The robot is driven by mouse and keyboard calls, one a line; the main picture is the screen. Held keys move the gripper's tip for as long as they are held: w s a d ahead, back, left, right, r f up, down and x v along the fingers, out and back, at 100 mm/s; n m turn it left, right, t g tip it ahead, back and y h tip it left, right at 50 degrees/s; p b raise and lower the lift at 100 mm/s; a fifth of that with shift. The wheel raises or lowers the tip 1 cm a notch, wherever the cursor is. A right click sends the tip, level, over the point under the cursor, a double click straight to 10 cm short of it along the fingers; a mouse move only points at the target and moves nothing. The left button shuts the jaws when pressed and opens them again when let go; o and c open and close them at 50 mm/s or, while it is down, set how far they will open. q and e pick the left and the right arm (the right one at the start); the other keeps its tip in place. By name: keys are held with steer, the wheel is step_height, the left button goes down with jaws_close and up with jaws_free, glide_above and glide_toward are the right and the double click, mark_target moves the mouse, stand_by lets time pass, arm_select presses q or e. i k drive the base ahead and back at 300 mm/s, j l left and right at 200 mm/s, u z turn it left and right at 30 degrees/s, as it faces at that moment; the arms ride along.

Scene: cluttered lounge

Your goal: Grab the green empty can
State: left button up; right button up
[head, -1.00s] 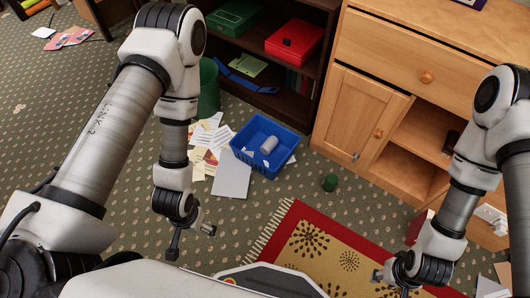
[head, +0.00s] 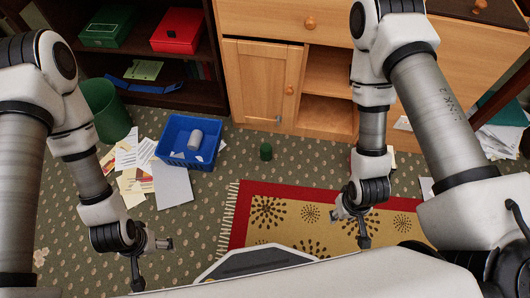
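The green can (head: 266,152) is small and dark green and stands upright on the carpet, in front of the wooden cabinet and right of the blue crate. My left gripper (head: 150,263) hangs at the lower left, its fingers apart and nothing between them, well away from the can. My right gripper (head: 350,228) hangs over the patterned rug, to the right of and nearer than the can. Its fingers are apart and empty. Neither gripper touches the can.
A blue crate (head: 164,156) holds a pale cylinder (head: 196,139). Papers (head: 173,185) lie beside it, and a green bin (head: 107,112) stands behind left. The wooden cabinet (head: 262,82) closes off the back. A red-edged rug (head: 287,214) lies in front of the can. Carpet around the can is clear.

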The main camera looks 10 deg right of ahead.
mark_target(266, 148)
steer(key=i+l, duration=0.1)
steer(key=l, duration=0.3)
steer(key=i+l, duration=0.1)
steer(key=l, duration=0.3)
steer(key=i+l, duration=0.1)
steer(key=l, duration=0.3)
steer(key=i+l, duration=0.1)
steer(key=l, duration=0.25)
